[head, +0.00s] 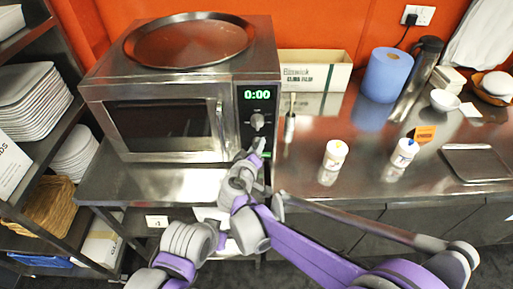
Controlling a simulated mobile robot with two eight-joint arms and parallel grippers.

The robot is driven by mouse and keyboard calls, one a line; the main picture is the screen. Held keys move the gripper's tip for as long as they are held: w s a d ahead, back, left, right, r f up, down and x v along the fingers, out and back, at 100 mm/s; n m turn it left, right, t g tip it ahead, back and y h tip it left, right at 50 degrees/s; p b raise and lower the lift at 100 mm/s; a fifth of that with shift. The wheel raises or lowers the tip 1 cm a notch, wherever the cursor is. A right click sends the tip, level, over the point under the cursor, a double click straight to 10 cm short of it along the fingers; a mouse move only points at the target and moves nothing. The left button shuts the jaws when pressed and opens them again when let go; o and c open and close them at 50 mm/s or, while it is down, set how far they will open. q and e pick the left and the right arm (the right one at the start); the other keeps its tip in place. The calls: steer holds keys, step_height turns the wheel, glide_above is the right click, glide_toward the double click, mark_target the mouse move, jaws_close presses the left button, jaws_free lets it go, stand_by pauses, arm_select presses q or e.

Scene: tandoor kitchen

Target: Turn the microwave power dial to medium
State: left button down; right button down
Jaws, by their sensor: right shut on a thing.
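The steel microwave (160,88) stands on the counter at left, door closed, its green display (257,95) reading 0:00. The grey power dial (257,121) is on the dark control panel below the display; its markings are too small to read. My right gripper (257,140) is at the panel, shut on the dial, whose lower part it partly hides. Which way the dial points is hard to tell. My left arm shows at the bottom left, but its gripper cannot be made out.
A round metal tray (189,40) lies on the microwave. Two white-lidded bottles (334,155) (404,152), a blue paper roll (387,74) and a cling film box (315,72) stand on the counter to the right. A plate shelf (32,100) borders the left.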

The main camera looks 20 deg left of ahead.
arm_select(q)
steer(key=shift+f, duration=0.1)
arm_select(e)
steer(key=shift+n, duration=0.3)
steer(key=c, duration=0.5)
jaws_free()
arm_select(q)
steer(key=shift+s, duration=0.1)
arm_select(e)
steer(key=shift+s, duration=0.1)
